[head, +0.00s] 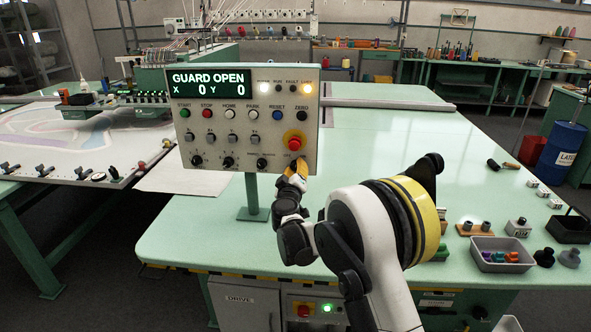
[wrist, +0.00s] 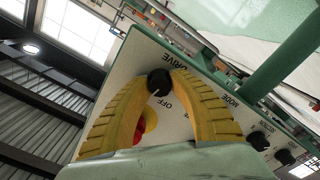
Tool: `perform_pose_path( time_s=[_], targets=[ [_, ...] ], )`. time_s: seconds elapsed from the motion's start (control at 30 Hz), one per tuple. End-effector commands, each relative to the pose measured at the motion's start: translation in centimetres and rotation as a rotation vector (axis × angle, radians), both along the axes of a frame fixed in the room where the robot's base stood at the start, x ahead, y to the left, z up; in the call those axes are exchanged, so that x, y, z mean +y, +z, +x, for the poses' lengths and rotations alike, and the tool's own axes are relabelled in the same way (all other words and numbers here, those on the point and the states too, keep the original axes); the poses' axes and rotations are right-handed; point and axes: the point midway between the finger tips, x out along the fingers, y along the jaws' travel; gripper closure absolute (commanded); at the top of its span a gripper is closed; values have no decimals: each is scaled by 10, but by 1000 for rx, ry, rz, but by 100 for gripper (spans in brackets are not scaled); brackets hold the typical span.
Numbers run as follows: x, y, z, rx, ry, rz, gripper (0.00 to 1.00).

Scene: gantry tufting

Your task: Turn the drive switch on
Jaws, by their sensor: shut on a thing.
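The control panel (head: 215,160) stands on a green post. Its display (head: 211,85) reads GUARD OPEN, X 0, Y 0. My gripper (head: 297,170) is at the panel's lower right corner and covers the drive switch in the head view. In the wrist view the drive switch (wrist: 159,82) is a black knob between the words DRIVE and OFF. A small light mark on the knob appears on the OFF side. My gripper's yellow ribbed fingertips (wrist: 160,80) are shut on the knob from both sides.
A red stop button on a yellow collar (head: 294,140) sits just above the gripper. Other knobs (head: 228,163) line the panel's lower row. The amber lamp (head: 307,88) is lit. The green table (head: 380,145) is clear around the post; a grey tray (head: 502,254) stands at right.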

Motion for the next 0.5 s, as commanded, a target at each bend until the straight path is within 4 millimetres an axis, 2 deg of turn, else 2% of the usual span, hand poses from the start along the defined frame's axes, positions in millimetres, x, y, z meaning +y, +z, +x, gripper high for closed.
perform_pose_path(
  time_s=[0.2, 0.5],
  targets=[
    [0, 0, 0, -6, 0, 182, 100],
    [0, 0, 0, -12, 0, 356, 100]
  ],
)
